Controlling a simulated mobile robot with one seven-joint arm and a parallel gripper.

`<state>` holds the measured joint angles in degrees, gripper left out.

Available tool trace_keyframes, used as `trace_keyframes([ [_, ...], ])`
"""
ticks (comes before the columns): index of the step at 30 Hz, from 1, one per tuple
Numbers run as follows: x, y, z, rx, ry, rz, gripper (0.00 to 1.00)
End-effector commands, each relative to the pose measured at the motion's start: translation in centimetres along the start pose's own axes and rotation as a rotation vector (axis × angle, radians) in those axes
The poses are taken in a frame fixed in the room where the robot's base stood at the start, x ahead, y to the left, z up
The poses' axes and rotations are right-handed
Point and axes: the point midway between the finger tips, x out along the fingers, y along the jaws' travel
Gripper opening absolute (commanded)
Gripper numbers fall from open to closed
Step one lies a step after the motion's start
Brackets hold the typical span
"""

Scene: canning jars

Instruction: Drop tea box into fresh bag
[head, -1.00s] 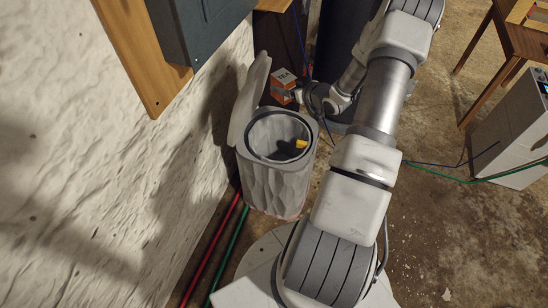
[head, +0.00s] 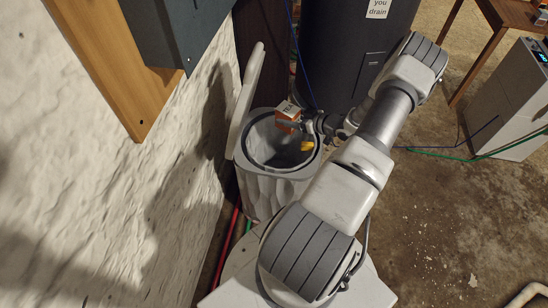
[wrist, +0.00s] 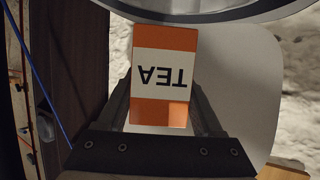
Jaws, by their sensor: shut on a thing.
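The orange and white tea box (head: 287,117) is held by my gripper (head: 301,126) at the far rim of the open bin (head: 272,190), and seems to be above it. In the wrist view the tea box (wrist: 163,65) sits between my two fingers, its "TEA" lettering upside down. My gripper is shut on it. The bag (head: 268,140) appears as a dark grey lining inside the bin's mouth. A yellow thing (head: 307,146) shows inside, at the right. The exact height of the box over the rim is hard to tell.
The bin's pale lid (head: 244,97) stands raised at the left, close to the rough white wall (head: 90,190). A dark tank (head: 350,50) is behind the bin. A white appliance (head: 505,100) stands at the right. Floor between is mostly clear, with cables.

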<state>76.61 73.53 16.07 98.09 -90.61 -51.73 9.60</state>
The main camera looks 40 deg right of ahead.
Motion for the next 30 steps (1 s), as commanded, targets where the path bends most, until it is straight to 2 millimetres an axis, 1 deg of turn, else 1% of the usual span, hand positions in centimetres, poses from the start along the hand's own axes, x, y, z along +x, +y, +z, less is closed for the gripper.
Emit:
trace_keyframes([
  [1,-0.1,0.1,0.6,0.001,0.001,0.001,0.14],
  [6,-0.3,0.1,1.2,-0.001,0.0,-0.001,0.14],
  [11,0.1,0.1,2.0,-0.001,0.0,-0.001,0.14],
  [21,1.6,0.0,5.6,-0.001,0.001,-0.001,0.14],
  [24,1.9,0.0,6.3,-0.001,0.001,-0.001,0.14],
  [30,2.0,0.1,6.6,-0.002,0.0,-0.001,0.14],
])
